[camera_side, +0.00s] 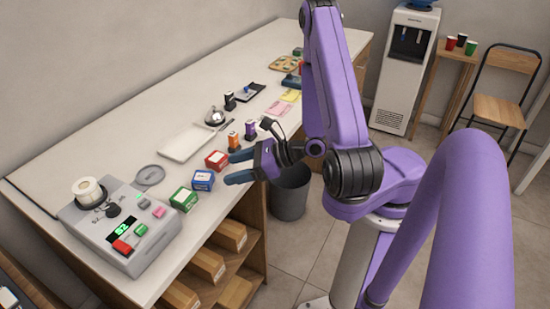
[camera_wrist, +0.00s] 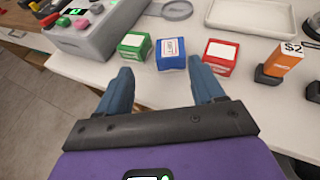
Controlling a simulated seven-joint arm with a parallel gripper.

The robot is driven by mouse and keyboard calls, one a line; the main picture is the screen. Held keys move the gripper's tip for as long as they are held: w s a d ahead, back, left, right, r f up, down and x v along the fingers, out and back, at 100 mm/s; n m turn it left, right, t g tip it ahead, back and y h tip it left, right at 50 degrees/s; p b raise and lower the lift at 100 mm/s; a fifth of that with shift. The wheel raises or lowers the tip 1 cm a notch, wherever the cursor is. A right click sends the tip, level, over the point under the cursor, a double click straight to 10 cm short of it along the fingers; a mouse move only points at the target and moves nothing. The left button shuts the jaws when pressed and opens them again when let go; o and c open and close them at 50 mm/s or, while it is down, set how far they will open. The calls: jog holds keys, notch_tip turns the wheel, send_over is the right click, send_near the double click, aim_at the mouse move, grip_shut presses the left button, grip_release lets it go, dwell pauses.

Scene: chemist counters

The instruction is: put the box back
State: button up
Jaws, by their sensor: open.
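Three small boxes stand in a row near the counter's front edge: a green box (camera_side: 184,199), a blue box (camera_side: 203,180) and a red box (camera_side: 216,160). In the wrist view the green box (camera_wrist: 134,46) is left, the blue box (camera_wrist: 171,54) is in the middle and the red box (camera_wrist: 220,56) is right. The frames do not tell which one the task means. My gripper (camera_side: 232,168) is open and empty, its blue fingers just short of the row. In the wrist view its fingertips (camera_wrist: 160,72) lie on either side of the blue box's near face, not around it.
A grey machine (camera_side: 122,225) with coloured buttons stands left of the boxes. Brown cartons (camera_side: 229,236) sit on shelves below. A grey bin (camera_side: 290,192) is on the floor.

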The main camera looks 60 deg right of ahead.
jog(key=w+a+r+n+g+y, duration=0.2)
jog(key=a+r+n+g+y, duration=0.25)
jog(key=a+n, duration=0.3)
jog(key=s+a+r+n+g, duration=0.3)
jog(key=s+a+n+g, duration=0.3)
jog(key=n+g, duration=0.6)
jog(key=s+d+r+n+t+h, duration=0.2)
jog(key=s+d+n+h, duration=0.3)
jog(key=n, duration=0.6)
jog(key=s+d+r+n+t+h, duration=0.2)
jog(key=s+d+n+h, duration=0.3)
jog(key=s+d+n, duration=0.3)
jog(key=shift+s+r+n, duration=0.45)
jog(key=shift+s+n, duration=0.25)
jog(key=shift+n, duration=1.55)
jog(key=shift+t, duration=0.25)
